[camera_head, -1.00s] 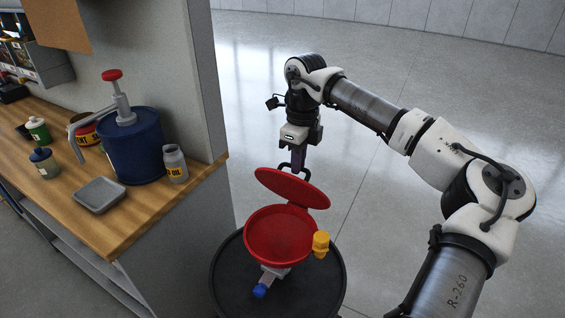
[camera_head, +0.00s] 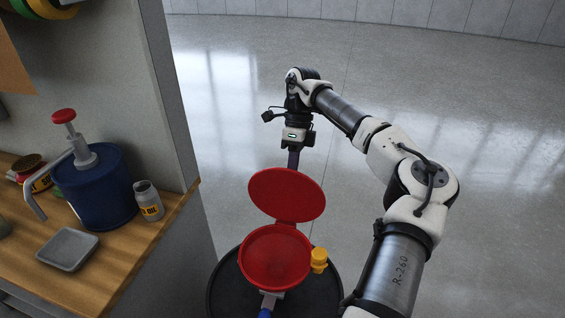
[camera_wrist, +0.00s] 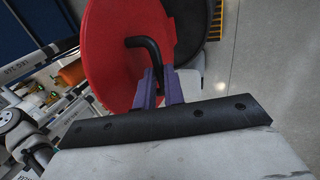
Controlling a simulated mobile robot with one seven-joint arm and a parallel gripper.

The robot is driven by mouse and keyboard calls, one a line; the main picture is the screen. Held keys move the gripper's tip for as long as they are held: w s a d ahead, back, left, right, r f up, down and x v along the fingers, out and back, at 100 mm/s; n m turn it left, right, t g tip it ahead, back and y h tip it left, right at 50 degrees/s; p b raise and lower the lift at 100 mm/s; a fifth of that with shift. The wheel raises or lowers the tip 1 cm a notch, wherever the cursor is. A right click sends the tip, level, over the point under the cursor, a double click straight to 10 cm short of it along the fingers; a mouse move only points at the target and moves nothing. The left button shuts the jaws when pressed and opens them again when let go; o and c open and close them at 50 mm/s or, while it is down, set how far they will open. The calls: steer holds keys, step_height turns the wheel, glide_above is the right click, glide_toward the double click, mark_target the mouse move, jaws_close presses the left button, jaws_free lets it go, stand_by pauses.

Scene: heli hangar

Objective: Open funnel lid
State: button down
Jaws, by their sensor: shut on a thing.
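The red funnel (camera_head: 272,257) sits on top of a black drum (camera_head: 224,290). Its round red lid (camera_head: 287,193) is raised, tilted up at the far side of the bowl, and the inside of the bowl shows. My gripper (camera_head: 293,160) is behind the lid's upper edge, its fingertips hidden by the lid. In the wrist view, my gripper's purple fingers (camera_wrist: 160,88) are closed around the lid's bent black handle (camera_wrist: 148,50), with the red lid (camera_wrist: 112,60) just beyond.
A yellow fitting (camera_head: 319,260) stands beside the funnel's right rim. To the left is a wooden workbench (camera_head: 125,250) with a blue pump can (camera_head: 95,190), a small bottle (camera_head: 149,202) and a grey tray (camera_head: 67,250). A wall end (camera_head: 165,100) rises behind. The floor to the right is open.

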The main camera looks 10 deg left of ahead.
steer(key=shift+w+f+g+p, duration=0.3)
steer(key=shift+w+f+g, duration=0.1)
steer(key=shift+f, duration=0.15)
steer(key=c, duration=1.5)
jaws_free()
steer(key=shift+w+f, duration=0.1)
steer(key=shift+w, duration=0.05)
steer(key=shift+r, duration=0.2)
steer(key=shift+p+v, duration=0.65)
steer(key=shift+v, duration=5.35)
